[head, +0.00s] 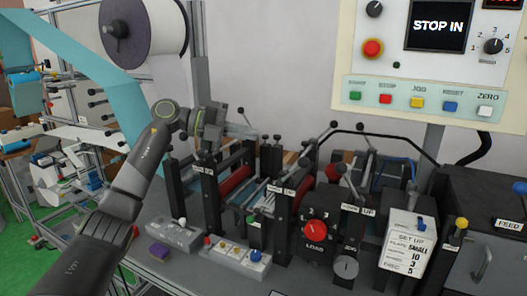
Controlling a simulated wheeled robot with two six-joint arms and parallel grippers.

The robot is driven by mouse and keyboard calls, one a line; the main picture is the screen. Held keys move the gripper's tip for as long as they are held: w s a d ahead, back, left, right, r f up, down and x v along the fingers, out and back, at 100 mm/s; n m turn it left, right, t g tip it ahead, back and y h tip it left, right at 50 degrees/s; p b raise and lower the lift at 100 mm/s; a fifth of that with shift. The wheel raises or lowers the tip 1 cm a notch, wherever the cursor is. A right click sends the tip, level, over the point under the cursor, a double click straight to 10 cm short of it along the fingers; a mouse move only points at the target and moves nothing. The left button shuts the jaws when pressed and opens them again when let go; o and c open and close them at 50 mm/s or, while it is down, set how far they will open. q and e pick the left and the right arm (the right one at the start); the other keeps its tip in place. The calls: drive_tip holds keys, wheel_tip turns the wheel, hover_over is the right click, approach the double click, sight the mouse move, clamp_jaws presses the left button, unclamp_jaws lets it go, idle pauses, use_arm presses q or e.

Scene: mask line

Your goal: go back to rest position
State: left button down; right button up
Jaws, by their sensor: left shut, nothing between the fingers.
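My left arm comes in from the lower left and bends at a joint above the machine. My left gripper (248,133) is at its end, pointing right, above the left part of the roller section. It is shut and empty, and small in the picture. The machine's red rollers (236,181) lie below it between black upright posts. I cannot tell whether the gripper touches any of the levers close by. My right gripper is out of view.
A control panel (430,93) with a screen reading "STOP IN" stands at upper right. A red-dialled LOAD block (315,234), a white set-up box (405,240) and a button box (232,252) sit in front. A white roll (150,25) hangs at upper left.

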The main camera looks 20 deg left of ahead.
use_arm(q)
drive_tip(key=shift+s+a+r, duration=0.5)
drive_tip(key=shift+a+r, duration=0.05)
drive_tip(key=shift+a, duration=0.1)
drive_tip(key=shift+w+d, duration=0.1)
